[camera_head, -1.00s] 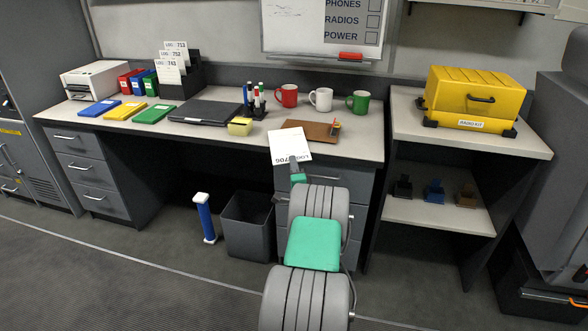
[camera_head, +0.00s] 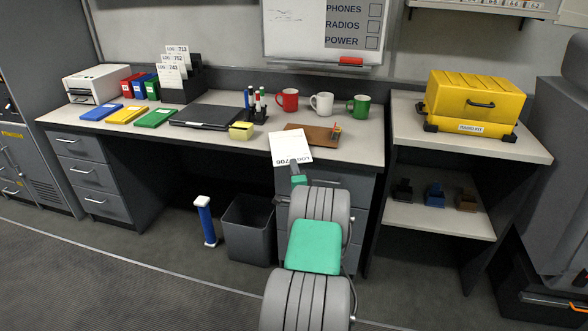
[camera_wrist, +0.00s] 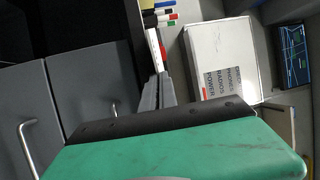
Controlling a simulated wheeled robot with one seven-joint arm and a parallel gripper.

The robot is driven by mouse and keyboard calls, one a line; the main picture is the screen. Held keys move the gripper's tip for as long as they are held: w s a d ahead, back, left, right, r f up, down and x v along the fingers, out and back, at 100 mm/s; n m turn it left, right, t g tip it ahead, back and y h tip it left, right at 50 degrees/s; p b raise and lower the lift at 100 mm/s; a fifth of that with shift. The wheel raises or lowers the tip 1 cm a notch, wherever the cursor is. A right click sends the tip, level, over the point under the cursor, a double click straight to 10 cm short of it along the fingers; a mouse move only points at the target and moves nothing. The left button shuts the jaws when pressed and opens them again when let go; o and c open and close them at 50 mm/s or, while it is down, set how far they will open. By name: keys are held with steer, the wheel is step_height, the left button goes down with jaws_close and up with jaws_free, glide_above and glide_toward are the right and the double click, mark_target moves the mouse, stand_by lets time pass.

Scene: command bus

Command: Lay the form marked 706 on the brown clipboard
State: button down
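The form marked 706 (camera_head: 290,149) is a white sheet with its printed number toward my gripper. The brown clipboard (camera_head: 318,134) lies on the desk near its front edge, with a small pen-like item at its right end. In the head view the form overlaps the clipboard's left part and the desk edge; I cannot tell whether it touches either. My gripper (camera_head: 295,169) is shut on the form's near end, in front of the desk. In the wrist view my gripper's fingers (camera_wrist: 157,92) are seen close together; the form is not clear there.
Red, white and green mugs (camera_head: 322,103) stand behind the clipboard. A yellow note block (camera_head: 241,130), pen holder (camera_head: 255,112) and dark laptop (camera_head: 206,116) are to its left. A waste bin (camera_head: 248,229) stands under the desk. A shelf with a yellow case (camera_head: 474,100) is at right.

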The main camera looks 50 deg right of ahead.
step_height(320, 180, up, 10)
steer(key=p, duration=0.6)
steer(key=shift+f, duration=0.15)
stand_by(0.3)
steer(key=f+b, duration=0.3)
steer(key=d+f+b, duration=0.1)
steer(key=f+b, duration=0.5)
steer(key=f, duration=0.1)
steer(key=shift+w+d+b, duration=0.3)
steer(key=shift+w, duration=0.05)
